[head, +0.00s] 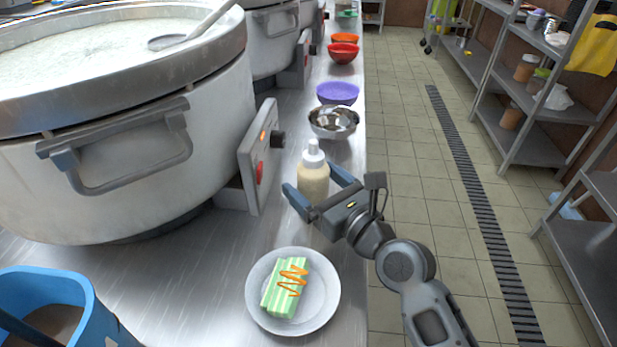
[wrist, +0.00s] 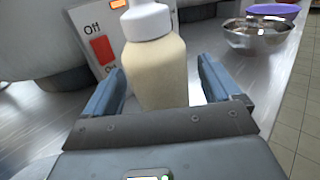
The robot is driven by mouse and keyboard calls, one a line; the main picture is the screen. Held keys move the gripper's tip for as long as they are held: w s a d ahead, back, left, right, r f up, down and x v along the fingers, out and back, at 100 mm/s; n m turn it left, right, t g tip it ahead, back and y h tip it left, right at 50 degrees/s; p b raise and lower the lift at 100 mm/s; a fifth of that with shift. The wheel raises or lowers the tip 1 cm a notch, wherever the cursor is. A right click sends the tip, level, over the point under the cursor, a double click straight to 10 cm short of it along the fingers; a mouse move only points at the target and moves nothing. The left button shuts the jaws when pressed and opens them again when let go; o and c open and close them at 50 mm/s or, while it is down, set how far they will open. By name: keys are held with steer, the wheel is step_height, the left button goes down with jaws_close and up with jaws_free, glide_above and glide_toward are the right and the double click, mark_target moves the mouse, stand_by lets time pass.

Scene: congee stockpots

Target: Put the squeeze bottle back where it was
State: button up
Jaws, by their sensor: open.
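The squeeze bottle (head: 313,181) has a cream-coloured body and a white cap. It stands upright on the steel counter, beside the control box of the big pot. My gripper (head: 311,185) is open, with one blue finger on each side of the bottle. In the wrist view the bottle (wrist: 156,70) stands between the two fingers (wrist: 160,88), with visible gaps on both sides. Its base is hidden behind the gripper's palm. The top of its cap is cut off in the wrist view.
A metal bowl (head: 333,122) and a purple bowl (head: 338,93) stand behind the bottle. A plate (head: 257,312) with a green striped item and orange zigzag sauce lies in front. The large pot (head: 110,190) is at left, a blue container (head: 50,285) at front left. The counter's right edge is close.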

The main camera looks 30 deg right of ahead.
steer(key=s, duration=0.3)
steer(key=s+d, duration=0.1)
steer(key=s, duration=0.2)
steer(key=s+b, duration=0.1)
steer(key=s, duration=0.2)
steer(key=shift+s+d, duration=0.25)
steer(key=shift+s, duration=0.1)
